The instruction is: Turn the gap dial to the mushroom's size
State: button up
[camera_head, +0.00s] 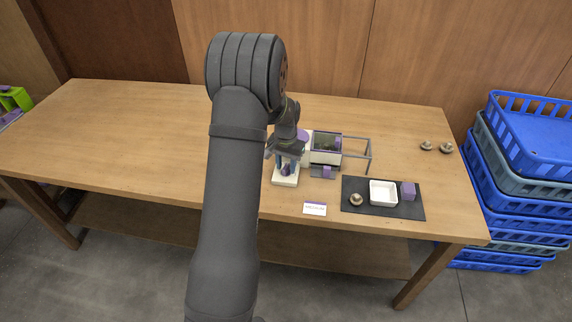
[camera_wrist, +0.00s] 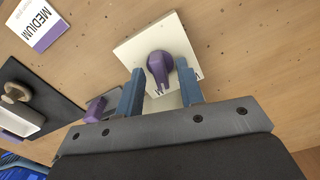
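The gap dial is a purple knob (camera_wrist: 158,66) with a narrow pointer, on a square white base (camera_wrist: 135,52). The pointer faces the base edge nearest my gripper in the wrist view, where small dark marks show. The white base also shows in the head view (camera_head: 285,182), just below my gripper (camera_head: 287,163). In the wrist view my gripper (camera_wrist: 161,90) is open, with one blue finger on each side of the pointer end. I cannot tell whether the fingers touch it. A card (camera_wrist: 40,24) reads MEDIUM. A brown mushroom (camera_head: 356,200) sits on the dark mat (camera_head: 351,185).
A white tray (camera_head: 383,193) and a purple block (camera_head: 408,191) stand on the mat. A box-like device (camera_head: 325,156) with a metal frame (camera_head: 369,156) is right of the dial. Two mushrooms (camera_head: 426,146) lie far right. Blue crates (camera_head: 512,178) are stacked beside the table. The table's left is clear.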

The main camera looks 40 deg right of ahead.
aim_at(286, 166)
grip_shut()
jog(key=shift+m, duration=1.5)
grip_release()
notch_tip(286, 166, up, 17)
jog(key=shift+r, duration=0.2)
